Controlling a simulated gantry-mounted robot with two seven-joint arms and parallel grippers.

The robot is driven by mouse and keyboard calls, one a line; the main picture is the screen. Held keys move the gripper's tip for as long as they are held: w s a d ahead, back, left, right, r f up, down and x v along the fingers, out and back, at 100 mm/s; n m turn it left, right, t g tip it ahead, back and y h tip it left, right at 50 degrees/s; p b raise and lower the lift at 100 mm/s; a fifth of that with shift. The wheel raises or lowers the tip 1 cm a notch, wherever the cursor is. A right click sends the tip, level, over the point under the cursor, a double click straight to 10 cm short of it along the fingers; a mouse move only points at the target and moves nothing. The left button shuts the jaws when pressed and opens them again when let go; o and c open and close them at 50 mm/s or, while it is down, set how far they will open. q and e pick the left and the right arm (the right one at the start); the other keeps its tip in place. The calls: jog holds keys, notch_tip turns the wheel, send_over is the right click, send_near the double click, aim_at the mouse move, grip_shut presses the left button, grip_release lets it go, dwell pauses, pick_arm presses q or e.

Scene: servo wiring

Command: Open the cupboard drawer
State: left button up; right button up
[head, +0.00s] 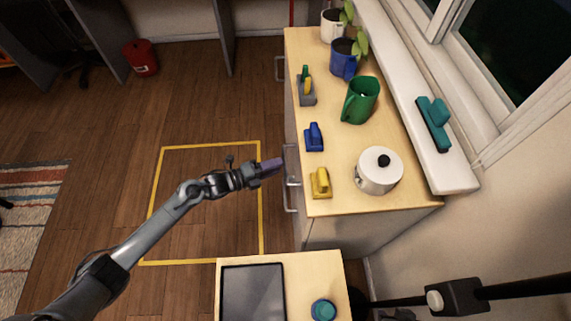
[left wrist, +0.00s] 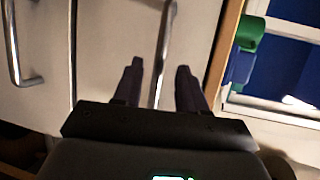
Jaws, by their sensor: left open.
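The cupboard (head: 350,232) has a light wood top and a pale front that faces left in the head view. Metal bar handles (head: 291,197) stick out from that front. My left gripper (head: 277,164) is at the front, just below the top edge. In the left wrist view its two dark fingers (left wrist: 158,82) are open, with a metal handle (left wrist: 167,45) running between them. The fingers do not appear closed on the handle; their depth relative to it is hard to tell. The drawer front looks flush. My right gripper is not in view.
On the cupboard top stand a white pot (head: 379,172), a green mug (head: 360,101), and yellow (head: 321,183) and blue (head: 314,138) items. A second handle (left wrist: 14,50) is left in the wrist view. A small table (head: 250,259) stands nearer. Floor left of the cupboard is clear.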

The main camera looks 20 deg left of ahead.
aim_at(285, 162)
pick_arm(q)
jog(key=shift+b+x, duration=0.4)
jog(key=shift+x, duration=1.85)
jog(key=shift+a, duration=0.1)
jog(key=shift+c, duration=0.3)
grip_shut()
